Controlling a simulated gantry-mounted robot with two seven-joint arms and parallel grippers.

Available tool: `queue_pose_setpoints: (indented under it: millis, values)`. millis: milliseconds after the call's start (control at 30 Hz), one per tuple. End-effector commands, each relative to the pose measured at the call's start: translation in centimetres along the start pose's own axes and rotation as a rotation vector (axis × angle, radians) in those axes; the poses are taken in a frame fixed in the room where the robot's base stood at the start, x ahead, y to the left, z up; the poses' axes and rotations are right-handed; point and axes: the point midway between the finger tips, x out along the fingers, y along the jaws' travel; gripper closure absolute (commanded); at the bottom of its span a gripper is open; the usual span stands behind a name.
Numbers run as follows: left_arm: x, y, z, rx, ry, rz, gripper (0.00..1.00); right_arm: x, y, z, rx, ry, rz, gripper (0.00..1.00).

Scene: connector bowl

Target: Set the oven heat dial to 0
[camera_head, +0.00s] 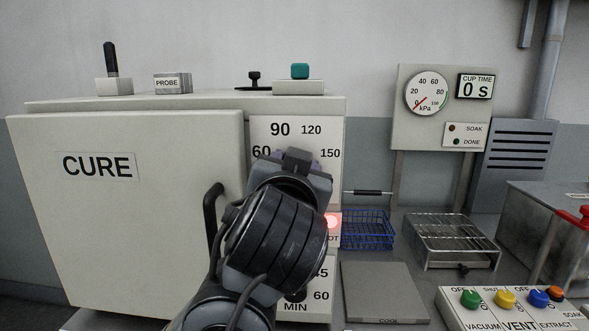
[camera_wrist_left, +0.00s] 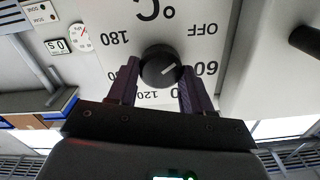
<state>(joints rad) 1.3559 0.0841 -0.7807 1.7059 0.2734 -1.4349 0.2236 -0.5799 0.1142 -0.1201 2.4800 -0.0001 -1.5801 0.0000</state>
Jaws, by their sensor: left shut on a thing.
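The oven (camera_head: 125,220) is the pale box marked CURE, with its heat dial on the panel at its right. In the left wrist view the dial (camera_wrist_left: 158,62) is a round black knob with a white pointer line aimed about at 60. The scale has OFF, 60, 120 and 180; no 0 mark is seen there. My left gripper (camera_wrist_left: 160,78) is shut on the dial, one purple finger on each side. In the head view my left gripper (camera_head: 290,165) hides the dial. My right gripper is not in view.
A black door handle (camera_head: 212,215) stands out left of my wrist. A red light (camera_head: 333,222) glows below the dial panel. A blue wire basket (camera_head: 367,230), a metal rack (camera_head: 455,238) and a COOL plate (camera_head: 382,290) are to the right. Coloured buttons (camera_head: 505,298) sit at front right.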

Motion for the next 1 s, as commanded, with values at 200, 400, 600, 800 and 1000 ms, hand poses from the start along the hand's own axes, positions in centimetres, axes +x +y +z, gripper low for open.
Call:
queue_pose_setpoints:
  millis: [200, 400, 600, 800, 1000]
  values:
    - [-0.01, -0.01, -0.03, -0.014, 0.000, 0.000, 0.81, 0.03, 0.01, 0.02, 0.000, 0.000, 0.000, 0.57]
    - [-0.01, -0.02, -0.03, -0.014, 0.000, 0.000, 0.81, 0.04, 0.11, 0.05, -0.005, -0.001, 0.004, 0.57]
    - [-0.02, -0.02, -0.03, -0.013, 0.000, 0.000, 0.27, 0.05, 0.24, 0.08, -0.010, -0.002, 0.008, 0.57]
    - [-0.01, -0.02, -0.02, -0.011, 0.000, 0.000, 0.25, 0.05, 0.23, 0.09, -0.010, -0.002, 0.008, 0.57]
    - [-0.44, -0.05, -0.10, -0.010, 0.001, 0.000, 0.25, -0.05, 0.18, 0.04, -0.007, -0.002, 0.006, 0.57]
